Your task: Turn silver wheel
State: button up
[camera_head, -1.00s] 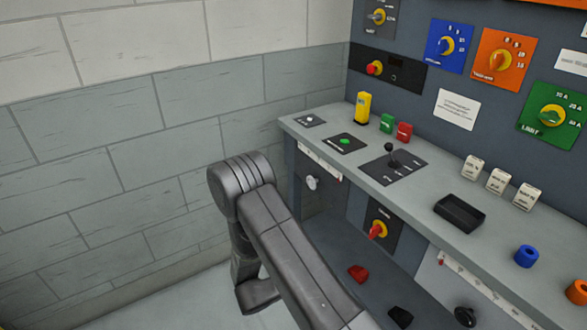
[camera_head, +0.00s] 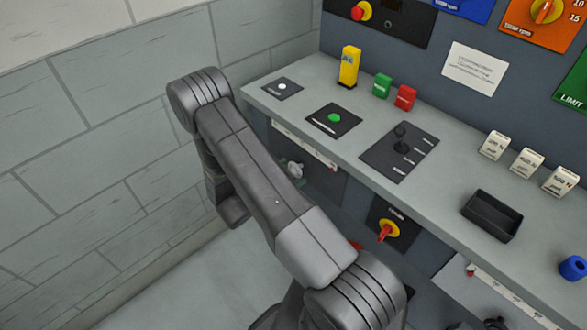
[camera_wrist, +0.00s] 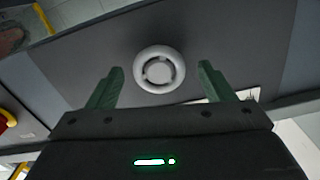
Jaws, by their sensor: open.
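The silver wheel (camera_wrist: 159,69) shows in the wrist view as a round ring with a hub, on a dark panel. It lies just beyond and between the two green fingers of my gripper (camera_wrist: 158,85), which is open and empty, apart from the wheel. In the head view the wheel (camera_head: 295,168) is on the console's front, below the bench top, partly hidden by my arm.
The grey bench top (camera_head: 290,117) overhangs the front panel. A red and yellow knob (camera_head: 388,231) is right of the wheel. A lever (camera_head: 401,138), a black tray (camera_head: 492,216) and several small blocks stand on the bench. A wall is at left.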

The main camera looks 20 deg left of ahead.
jog(key=shift+x, duration=1.15)
jog(key=c, duration=1)
jog(key=shift+o, duration=0.2)
jog(key=shift+f+b, duration=0.1)
jog(key=shift+b, duration=0.25)
